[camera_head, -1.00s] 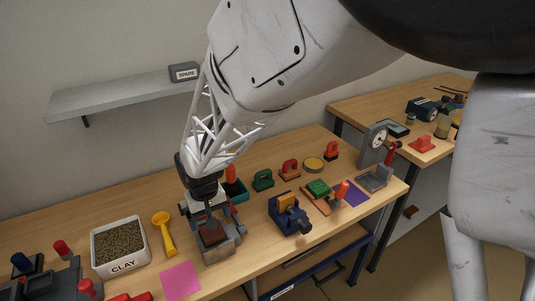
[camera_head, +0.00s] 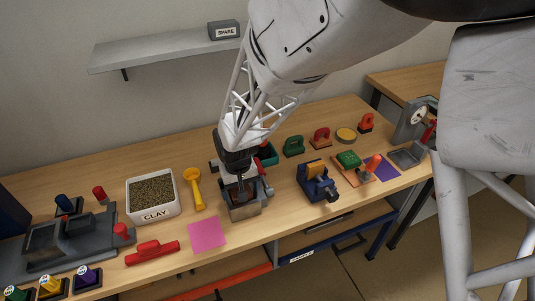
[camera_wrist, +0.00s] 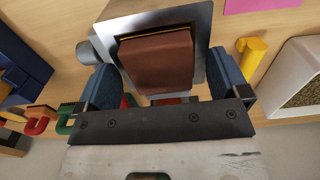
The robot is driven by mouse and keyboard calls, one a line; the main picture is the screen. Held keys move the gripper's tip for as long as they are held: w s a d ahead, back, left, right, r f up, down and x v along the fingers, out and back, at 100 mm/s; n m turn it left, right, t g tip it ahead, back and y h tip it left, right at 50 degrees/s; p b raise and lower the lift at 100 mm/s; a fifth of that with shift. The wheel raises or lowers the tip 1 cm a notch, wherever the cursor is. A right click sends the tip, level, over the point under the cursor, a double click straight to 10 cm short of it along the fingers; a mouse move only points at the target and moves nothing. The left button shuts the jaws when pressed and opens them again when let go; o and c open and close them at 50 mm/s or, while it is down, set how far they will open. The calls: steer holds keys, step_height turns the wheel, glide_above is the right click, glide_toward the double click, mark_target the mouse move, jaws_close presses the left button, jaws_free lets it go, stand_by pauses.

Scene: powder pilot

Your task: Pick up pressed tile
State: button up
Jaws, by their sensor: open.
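The pressed tile, a reddish-brown block (camera_wrist: 157,66), sits in the opening of a grey metal press (camera_wrist: 203,42). In the head view the press (camera_head: 245,211) stands near the table's front edge, with the tile (camera_head: 240,197) mostly hidden by my gripper. My gripper (camera_head: 239,185) is over the press, pointing down. In the wrist view my gripper (camera_wrist: 163,68) is open, with one blue finger on each side of the tile. A gap shows on the left and right of the tile. I cannot tell how deep the fingertips reach.
Left of the press are a yellow scoop (camera_head: 195,188), a clay bin (camera_head: 153,197) and a pink sheet (camera_head: 207,234). Right of it is a blue device with an orange top (camera_head: 315,181). Several coloured-handled tools stand behind. A shelf (camera_head: 165,54) hangs on the wall.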

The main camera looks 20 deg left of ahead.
steer(key=c, duration=1)
steer(key=shift+r, duration=0.15)
steer(key=shift+c, duration=0.2)
steer(key=shift+r, duration=1.4)
steer(key=shift+s+d+r, duration=0.1)
steer(key=shift+r, duration=0.2)
steer(key=s+d+r, duration=0.1)
steer(key=s+d, duration=0.9)
steer(key=d, duration=0.1)
steer(key=shift+s+d+r, duration=0.15)
steer(key=shift+s+d, duration=0.1)
steer(key=shift+s, duration=0.1)
